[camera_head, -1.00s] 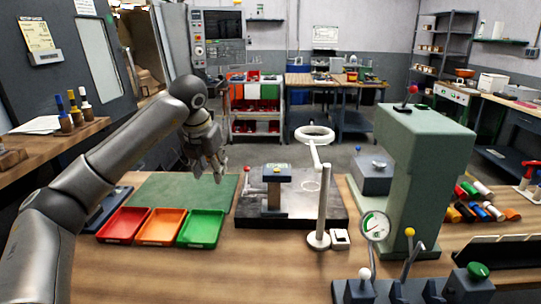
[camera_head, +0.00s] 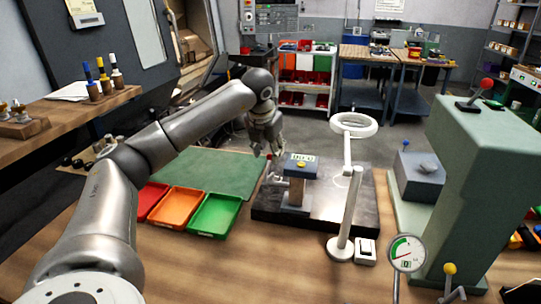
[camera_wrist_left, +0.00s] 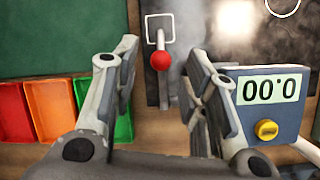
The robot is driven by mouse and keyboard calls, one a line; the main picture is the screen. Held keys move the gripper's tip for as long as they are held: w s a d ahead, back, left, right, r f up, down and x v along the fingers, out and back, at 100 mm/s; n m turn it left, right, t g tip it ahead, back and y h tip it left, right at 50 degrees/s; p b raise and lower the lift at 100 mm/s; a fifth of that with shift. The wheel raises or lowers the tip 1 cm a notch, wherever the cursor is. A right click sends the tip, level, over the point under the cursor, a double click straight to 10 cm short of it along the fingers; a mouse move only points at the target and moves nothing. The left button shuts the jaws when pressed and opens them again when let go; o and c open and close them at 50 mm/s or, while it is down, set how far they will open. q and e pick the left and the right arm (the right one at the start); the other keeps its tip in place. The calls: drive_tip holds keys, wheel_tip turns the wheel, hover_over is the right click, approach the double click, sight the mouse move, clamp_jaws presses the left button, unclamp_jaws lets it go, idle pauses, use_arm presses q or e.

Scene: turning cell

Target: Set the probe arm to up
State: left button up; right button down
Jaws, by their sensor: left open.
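A small lever with a red ball knob (camera_wrist_left: 160,61), which I take for the probe arm, stands on the dark plate (camera_head: 345,218) beside a blue-grey gauge head (camera_head: 301,161) with a digital display. The gauge head also shows in the left wrist view (camera_wrist_left: 268,95), reading 0.00, with a yellow knob. My left gripper (camera_head: 264,150) is open and empty, just above the lever. In the left wrist view the red ball lies between the two spread fingers (camera_wrist_left: 165,62), with no visible contact. My right gripper is out of view.
Red, orange and green trays (camera_head: 214,215) and a green mat (camera_head: 215,168) lie to the left. A ring lamp on a white post (camera_head: 347,215) stands right of the gauge. A green machine column (camera_head: 475,170) stands further right, with a dial gauge (camera_head: 406,252) in front.

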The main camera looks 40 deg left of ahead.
sight(270, 156)
use_arm(q)
drive_tip(key=x, duration=0.3)
drive_tip(key=shift+w+f, duration=0.2)
drive_tip(key=shift+a+f+p, duration=0.1)
drive_tip(key=shift+f+p, duration=0.15)
drive_tip(key=shift+p, duration=0.05)
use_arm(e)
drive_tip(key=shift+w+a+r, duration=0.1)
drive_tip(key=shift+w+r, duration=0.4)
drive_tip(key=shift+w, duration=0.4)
use_arm(q)
clamp_jaws()
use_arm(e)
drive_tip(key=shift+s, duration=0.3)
